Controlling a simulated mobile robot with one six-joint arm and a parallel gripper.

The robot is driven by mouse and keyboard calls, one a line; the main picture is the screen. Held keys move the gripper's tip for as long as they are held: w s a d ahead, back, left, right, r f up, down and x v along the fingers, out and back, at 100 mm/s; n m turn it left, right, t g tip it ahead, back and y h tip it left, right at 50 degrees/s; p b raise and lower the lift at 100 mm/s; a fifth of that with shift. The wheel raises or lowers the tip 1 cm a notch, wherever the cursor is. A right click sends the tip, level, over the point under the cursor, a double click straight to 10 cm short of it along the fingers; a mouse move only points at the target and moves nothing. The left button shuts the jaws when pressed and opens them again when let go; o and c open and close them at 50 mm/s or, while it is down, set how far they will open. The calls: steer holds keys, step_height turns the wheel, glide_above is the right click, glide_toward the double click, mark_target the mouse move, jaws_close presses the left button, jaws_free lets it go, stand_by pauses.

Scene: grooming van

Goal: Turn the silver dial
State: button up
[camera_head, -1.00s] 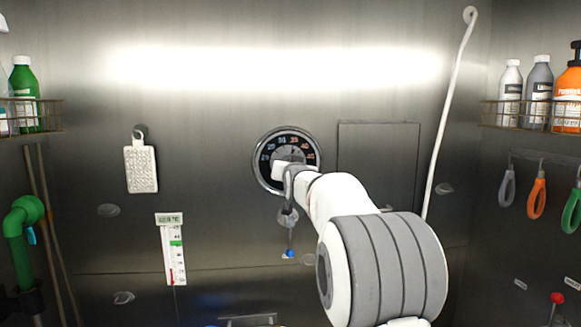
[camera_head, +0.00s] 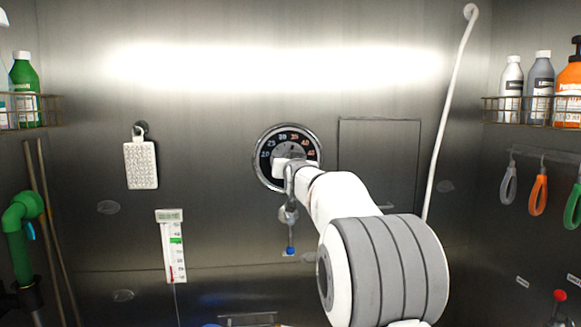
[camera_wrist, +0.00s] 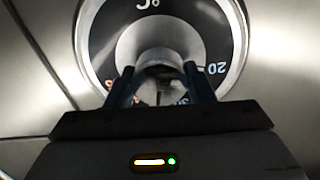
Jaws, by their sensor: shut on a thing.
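The silver dial (camera_head: 290,149) is on the metal back wall. It has a silver rim and hub, and a black face with white and orange numbers. My gripper (camera_head: 289,167) reaches to its centre from the lower right and covers its lower part. In the wrist view the dial (camera_wrist: 139,44) fills the top, with its numbers upside down. The two dark fingers of my gripper (camera_wrist: 160,84) stand either side of the silver knob at the hub and are shut on it. I cannot tell any pointer position.
A metal fitting with a blue tip (camera_head: 290,250) hangs below the dial. A white perforated plate (camera_head: 141,165) and a thermometer strip (camera_head: 171,252) are to the left. A square panel (camera_head: 379,165) and a white hose (camera_head: 447,110) are to the right.

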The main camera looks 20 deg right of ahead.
steer(key=o, duration=1)
steer(key=shift+c, duration=0.2)
steer(key=b+v, duration=0.3)
steer(key=v, duration=0.4)
steer(key=shift+s, duration=0.4)
steer(key=shift+a, duration=0.1)
steer(key=s+a+f+n+g+y, duration=0.1)
steer(key=s+a+f+g, duration=0.3)
steer(key=s+f, duration=0.7)
steer(key=s+a+f+n+g+y, duration=0.1)
steer(key=s+a+f+g, duration=0.4)
steer(key=s+f, duration=0.6)
steer(key=s+a+f+n+g+y, duration=0.1)
steer(key=s+a+f+g, duration=0.3)
steer(key=s+f, duration=0.8)
steer(key=s+g+y, duration=0.1)
steer(key=s, duration=0.3)
steer(key=shift+s+a+n, duration=0.2)
steer(key=shift+n, duration=0.2)
